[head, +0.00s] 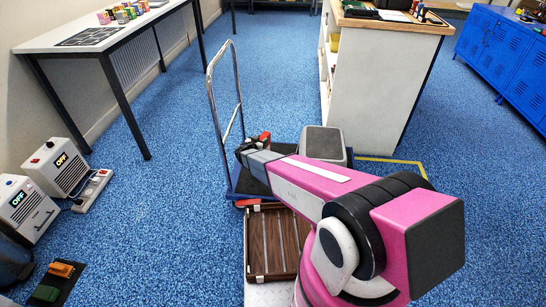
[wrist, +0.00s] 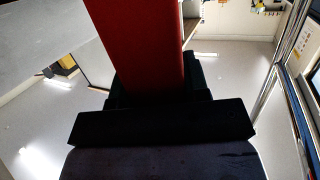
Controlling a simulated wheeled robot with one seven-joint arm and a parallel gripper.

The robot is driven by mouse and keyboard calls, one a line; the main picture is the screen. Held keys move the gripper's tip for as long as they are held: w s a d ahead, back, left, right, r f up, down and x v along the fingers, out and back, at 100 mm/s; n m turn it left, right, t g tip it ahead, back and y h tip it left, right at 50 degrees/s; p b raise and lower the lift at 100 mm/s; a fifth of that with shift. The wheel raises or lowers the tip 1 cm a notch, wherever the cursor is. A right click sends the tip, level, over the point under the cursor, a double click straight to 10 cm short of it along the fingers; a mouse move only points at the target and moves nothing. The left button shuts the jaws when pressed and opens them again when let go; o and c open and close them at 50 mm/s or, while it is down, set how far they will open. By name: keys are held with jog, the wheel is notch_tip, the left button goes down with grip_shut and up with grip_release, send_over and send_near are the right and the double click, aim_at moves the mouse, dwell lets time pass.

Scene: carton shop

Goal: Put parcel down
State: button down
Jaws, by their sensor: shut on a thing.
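The parcel appears to be a red block; in the wrist view the red block (wrist: 142,45) fills the upper middle, held at the dark fingers of my gripper (wrist: 150,88). In the head view my gripper (head: 255,149) is shut on it above the left part of a flat trolley, with only a small red piece (head: 264,137) showing. Most of the block is hidden by my arm and gripper. I cannot tell how high it is above the trolley.
The trolley has a blue-edged deck (head: 235,186) and a tall metal handle (head: 209,90). A grey box (head: 322,143) stands at its right. A brown slatted tray (head: 262,262) lies in front.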

notch_tip(320, 180, down, 8)
jog(key=shift+r, duration=0.25)
jog(key=shift+f, duration=0.1)
jog(key=c, duration=0.6)
grip_release()
